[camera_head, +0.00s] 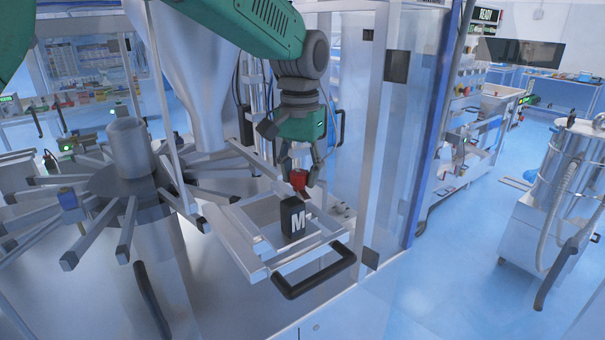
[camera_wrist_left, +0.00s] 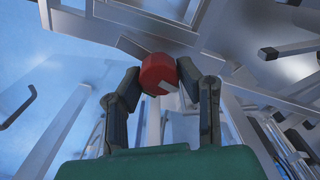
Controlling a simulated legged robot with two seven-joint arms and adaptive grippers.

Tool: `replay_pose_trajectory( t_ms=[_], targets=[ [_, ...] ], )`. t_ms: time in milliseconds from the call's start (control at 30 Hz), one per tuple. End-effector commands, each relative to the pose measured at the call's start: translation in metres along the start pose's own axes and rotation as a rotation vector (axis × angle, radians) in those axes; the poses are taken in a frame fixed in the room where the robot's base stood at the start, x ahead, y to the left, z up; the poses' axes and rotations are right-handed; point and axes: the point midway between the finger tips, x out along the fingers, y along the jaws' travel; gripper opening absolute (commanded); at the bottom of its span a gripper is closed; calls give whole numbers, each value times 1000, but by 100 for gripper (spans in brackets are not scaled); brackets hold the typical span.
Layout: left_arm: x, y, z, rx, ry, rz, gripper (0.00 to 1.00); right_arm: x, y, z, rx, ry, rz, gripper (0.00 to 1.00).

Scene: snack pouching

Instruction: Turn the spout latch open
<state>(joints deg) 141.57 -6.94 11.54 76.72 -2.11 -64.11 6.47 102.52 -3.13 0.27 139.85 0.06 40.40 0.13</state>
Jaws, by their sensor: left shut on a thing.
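A red latch knob (camera_head: 299,179) sits above the tray area in the head view, just over a black block marked with a white M (camera_head: 293,218). My left gripper (camera_head: 299,174) reaches down from above and is shut on the red knob. In the left wrist view the red knob (camera_wrist_left: 158,74) is between the two dark fingers of the gripper (camera_wrist_left: 160,80), with a pale mark on its lower right. The spout itself is hard to make out. My right gripper is not in view.
A metal tray frame (camera_head: 258,263) with a black handle (camera_head: 313,272) surrounds the block. Clear panels and a post (camera_head: 377,130) stand close on the right.

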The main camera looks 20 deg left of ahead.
Motion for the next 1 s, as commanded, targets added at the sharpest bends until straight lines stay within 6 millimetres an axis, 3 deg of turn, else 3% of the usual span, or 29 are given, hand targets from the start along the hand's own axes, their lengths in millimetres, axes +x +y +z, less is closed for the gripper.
replay_pose_trajectory(
  t_ms=[400,1000],
  targets=[
    [-2,1,0,-228,1,0,2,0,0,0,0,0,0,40],
    [-2,1,0,-275,0,2,2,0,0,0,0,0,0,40]
  ],
)
